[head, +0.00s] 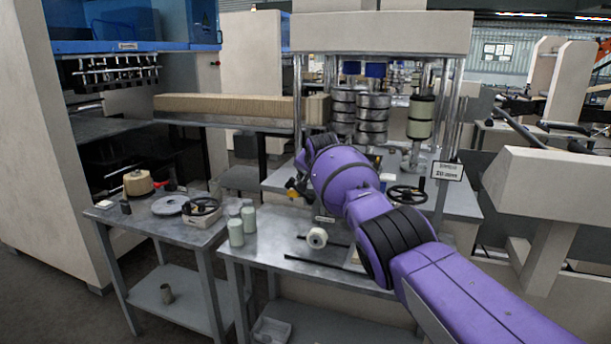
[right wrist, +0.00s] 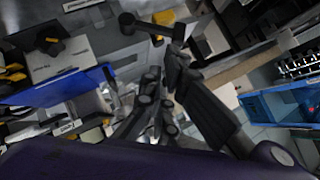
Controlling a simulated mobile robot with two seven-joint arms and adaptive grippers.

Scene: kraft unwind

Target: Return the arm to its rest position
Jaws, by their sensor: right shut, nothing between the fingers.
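My right arm (head: 345,180), purple with black bands, reaches in from the lower right of the head view, over the front metal table (head: 270,252). Its far end bends down near the middle of the picture, in front of the machine. My right gripper is mostly hidden behind the arm's end there. In the right wrist view the dark fingers of my right gripper (right wrist: 172,62) are shut with nothing seen between them. My left gripper is not in view.
The left table (head: 150,228) carries a tan roll (head: 138,183) and a grey disc (head: 170,205). The machine's black handwheel (head: 407,193) is close beside the arm.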

